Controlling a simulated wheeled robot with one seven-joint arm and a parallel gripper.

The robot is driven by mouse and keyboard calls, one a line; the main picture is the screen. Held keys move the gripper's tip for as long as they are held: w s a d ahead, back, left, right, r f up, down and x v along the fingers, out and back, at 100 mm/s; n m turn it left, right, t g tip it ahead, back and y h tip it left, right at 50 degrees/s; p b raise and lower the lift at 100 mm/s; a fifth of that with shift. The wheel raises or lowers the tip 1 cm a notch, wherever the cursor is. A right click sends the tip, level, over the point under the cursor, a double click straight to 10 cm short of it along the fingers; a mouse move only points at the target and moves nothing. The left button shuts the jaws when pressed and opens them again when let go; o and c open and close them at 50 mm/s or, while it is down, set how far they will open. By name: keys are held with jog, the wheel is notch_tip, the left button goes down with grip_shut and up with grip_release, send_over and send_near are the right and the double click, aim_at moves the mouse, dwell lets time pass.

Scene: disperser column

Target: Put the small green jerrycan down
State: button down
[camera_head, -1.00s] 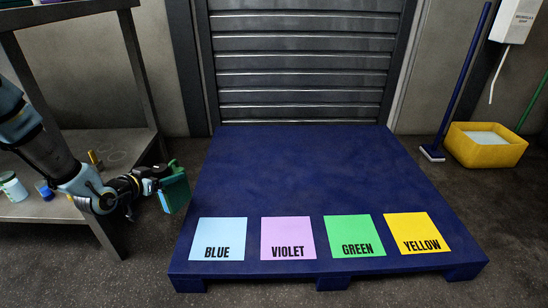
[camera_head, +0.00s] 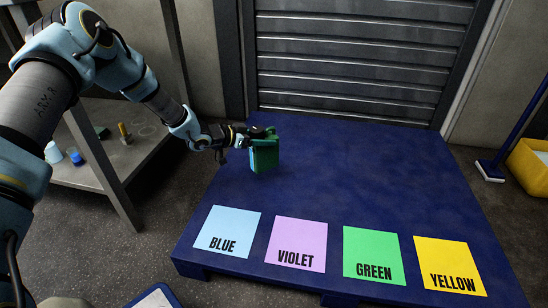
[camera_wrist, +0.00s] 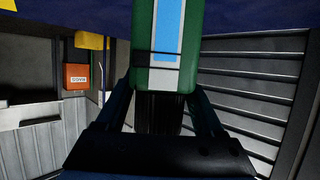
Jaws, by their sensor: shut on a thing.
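The small green jerrycan (camera_head: 264,156) is in my gripper (camera_head: 256,136), over the back left part of the blue pallet (camera_head: 350,165) in the head view. My gripper is shut on it near its top. The jerrycan looks upright; I cannot tell whether its base touches the pallet or hangs just above it. In the wrist view the green jerrycan (camera_wrist: 146,76), with a blue and white label, sits between the two fingers. Along the pallet's front edge lie the BLUE card (camera_head: 228,230), VIOLET card (camera_head: 297,244), GREEN card (camera_head: 373,256) and YELLOW card (camera_head: 449,266).
A metal shelf (camera_head: 130,165) with small containers stands left of the pallet. A grey shutter (camera_head: 345,60) is behind it. A yellow bucket (camera_head: 530,165) and a blue-handled tool (camera_head: 491,169) stand at the right. The pallet's middle and right are clear.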

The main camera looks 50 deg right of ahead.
aim_at(263, 156)
notch_tip(263, 156, down, 8)
jog(key=b, duration=0.2)
jog(key=shift+r+b, duration=0.25)
jog(key=shift+b, duration=0.15)
